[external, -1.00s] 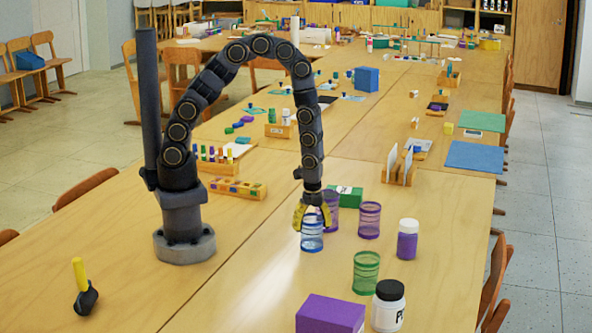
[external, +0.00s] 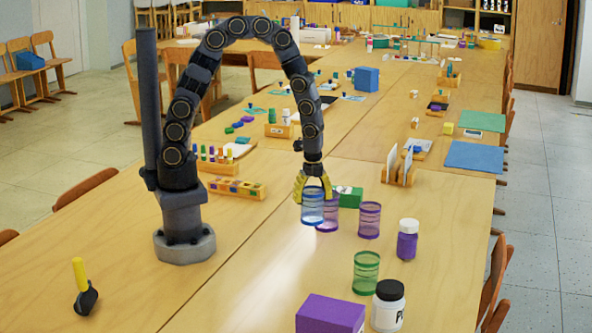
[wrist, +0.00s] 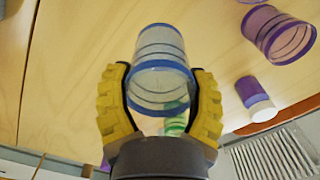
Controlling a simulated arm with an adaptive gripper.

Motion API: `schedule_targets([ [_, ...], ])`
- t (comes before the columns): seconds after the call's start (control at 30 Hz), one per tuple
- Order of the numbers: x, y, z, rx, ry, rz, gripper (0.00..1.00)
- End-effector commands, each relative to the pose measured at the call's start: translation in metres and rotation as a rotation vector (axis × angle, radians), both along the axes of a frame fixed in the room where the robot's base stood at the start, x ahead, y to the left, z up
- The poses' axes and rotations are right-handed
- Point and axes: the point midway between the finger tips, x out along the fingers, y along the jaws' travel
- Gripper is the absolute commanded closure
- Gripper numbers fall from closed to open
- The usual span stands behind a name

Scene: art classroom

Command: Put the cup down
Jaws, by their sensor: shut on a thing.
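The clear blue-banded cup (external: 313,208) is between the yellow fingers of my gripper (external: 313,190), which are shut on it. It appears upright and held above the table (external: 260,265). In the wrist view the blue cup (wrist: 160,62) sits between both fingers (wrist: 159,78). A purple cup (external: 328,226) stands behind it and is partly hidden by it. Another purple cup (external: 369,221) stands to the right, and a green cup (external: 366,272) stands nearer the camera.
A green box (external: 350,197) is behind the cups. A purple-filled jar (external: 407,240), a black-lidded white jar (external: 387,308) and a purple box (external: 330,315) stand to the right and front. A wooden block with pegs (external: 237,189) is at left.

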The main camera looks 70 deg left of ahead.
Motion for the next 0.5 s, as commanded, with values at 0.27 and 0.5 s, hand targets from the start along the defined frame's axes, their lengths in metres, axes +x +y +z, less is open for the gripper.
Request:
schedule_targets([
  [0.27, 0.0, 0.0, 0.024, 0.0, 0.0, -0.001, 0.71],
  [0.5, 0.001, -0.008, 0.028, 0.001, -0.001, -0.001, 0.71],
])
